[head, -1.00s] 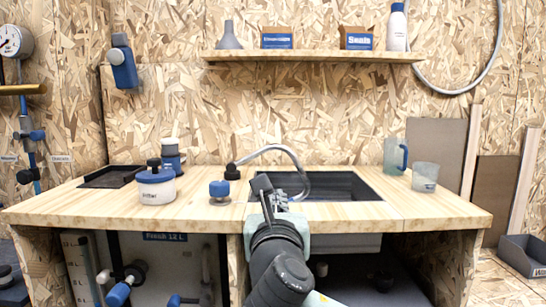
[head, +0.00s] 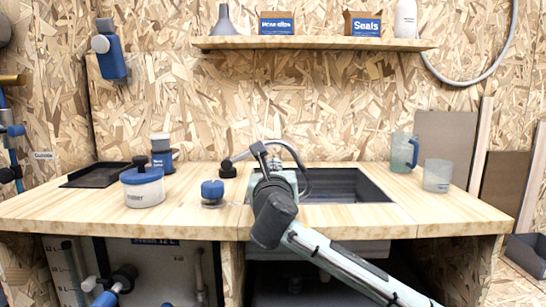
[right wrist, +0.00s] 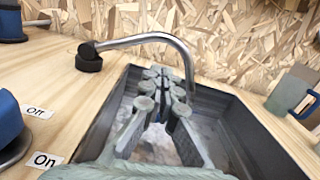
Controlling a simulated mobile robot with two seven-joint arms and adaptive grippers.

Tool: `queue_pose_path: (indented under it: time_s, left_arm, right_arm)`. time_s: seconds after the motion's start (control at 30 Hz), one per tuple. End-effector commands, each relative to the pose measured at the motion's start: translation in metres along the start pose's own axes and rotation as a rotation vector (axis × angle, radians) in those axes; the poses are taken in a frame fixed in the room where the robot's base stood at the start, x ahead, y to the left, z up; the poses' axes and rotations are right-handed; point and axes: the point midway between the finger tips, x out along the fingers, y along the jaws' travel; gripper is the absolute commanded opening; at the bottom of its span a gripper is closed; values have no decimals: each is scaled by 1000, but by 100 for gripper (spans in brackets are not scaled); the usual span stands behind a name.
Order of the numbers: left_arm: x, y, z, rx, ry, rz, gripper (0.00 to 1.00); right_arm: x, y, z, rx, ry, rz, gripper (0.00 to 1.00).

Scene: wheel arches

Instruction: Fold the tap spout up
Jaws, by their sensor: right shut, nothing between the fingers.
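The tap spout (right wrist: 150,39) is a grey curved tube. It runs from a black base (right wrist: 88,57) left of the sink and bends down over the basin. In the head view the spout (head: 290,148) shows partly behind my right gripper (head: 267,158). In the right wrist view my right gripper (right wrist: 163,82) is over the sink, its fingers shut with nothing between them. The fingertips are close below the spout's horizontal run and left of its downturned end; I cannot tell whether they touch. My left gripper is out of view.
The dark sink basin (head: 375,187) is set in the wooden worktop (head: 440,205). A blue knob (head: 212,190) stands left, with On and Off labels in the wrist view. A white pot (head: 143,190) is farther left. Two cups (head: 404,152) stand right. A shelf (head: 310,43) hangs above.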

Motion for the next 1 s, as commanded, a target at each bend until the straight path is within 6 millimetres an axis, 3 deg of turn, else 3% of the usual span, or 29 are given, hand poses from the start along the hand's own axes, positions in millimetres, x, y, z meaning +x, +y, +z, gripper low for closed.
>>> queue_pose_path:
  time_s: [0.2,0.4,0.6,1.0]
  left_arm:
    - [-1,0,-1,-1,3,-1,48]
    - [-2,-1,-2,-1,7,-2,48]
    - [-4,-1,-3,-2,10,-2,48]
    - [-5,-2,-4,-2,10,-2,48]
  right_arm:
    - [47,0,0,0,1,-3,0]
    - [74,0,0,1,0,-1,0]
    - [83,0,0,1,0,1,0]
    - [84,0,2,0,0,0,0]
